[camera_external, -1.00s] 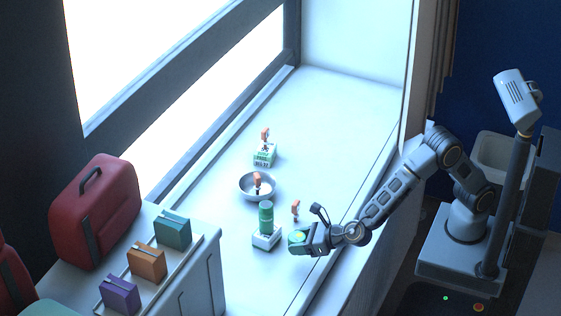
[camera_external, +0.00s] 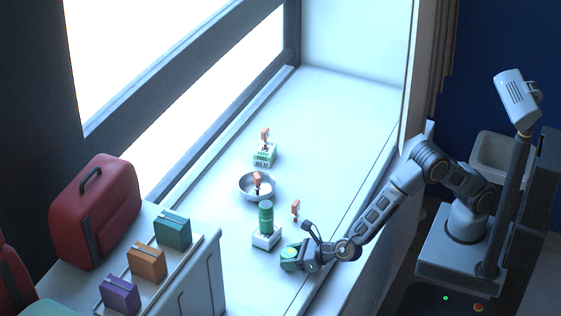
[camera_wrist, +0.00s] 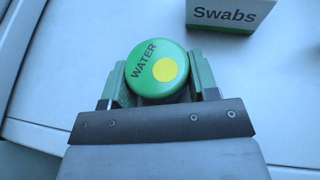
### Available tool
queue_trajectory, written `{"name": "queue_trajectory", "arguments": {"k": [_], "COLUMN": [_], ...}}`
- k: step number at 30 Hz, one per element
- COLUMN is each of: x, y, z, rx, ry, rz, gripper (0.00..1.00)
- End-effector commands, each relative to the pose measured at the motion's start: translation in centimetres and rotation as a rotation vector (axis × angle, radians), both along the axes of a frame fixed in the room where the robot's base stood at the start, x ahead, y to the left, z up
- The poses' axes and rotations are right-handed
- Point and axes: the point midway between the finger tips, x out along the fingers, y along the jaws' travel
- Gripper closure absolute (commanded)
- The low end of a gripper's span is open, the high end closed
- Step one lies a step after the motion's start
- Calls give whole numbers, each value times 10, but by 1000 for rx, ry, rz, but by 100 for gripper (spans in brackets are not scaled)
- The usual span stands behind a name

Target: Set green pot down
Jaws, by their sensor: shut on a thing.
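The green pot (camera_wrist: 157,72) has a round green lid with the word WATER and a yellow dot. It sits between the jaws of my gripper (camera_wrist: 160,85) in the wrist view, and the gripper is shut on it. In the external view the pot (camera_external: 288,254) is at the end of my gripper (camera_external: 291,259), low over the front part of the white sill (camera_external: 330,130). I cannot tell whether its base touches the sill. Its lower part is hidden in the wrist view.
A white box marked Swabs (camera_wrist: 228,14) is close by; the external view shows a white box (camera_external: 266,238) with a green cylinder (camera_external: 266,216) at it. A small orange-topped figure (camera_external: 295,209), a metal bowl (camera_external: 245,188) and a labelled box (camera_external: 265,156) stand farther back.

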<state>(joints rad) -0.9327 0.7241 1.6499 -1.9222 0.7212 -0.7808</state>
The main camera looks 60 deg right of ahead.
Motion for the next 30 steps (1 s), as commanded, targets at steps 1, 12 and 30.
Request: {"name": "queue_trajectory", "arguments": {"k": [1, 12, 30], "x": [0, 0, -41], "y": [0, 0, -7], "z": [-1, -3, 18], "rx": [0, 0, 2], "ry": [0, 0, -2], "rz": [0, 0, 4], "gripper": [70, 21, 20]}}
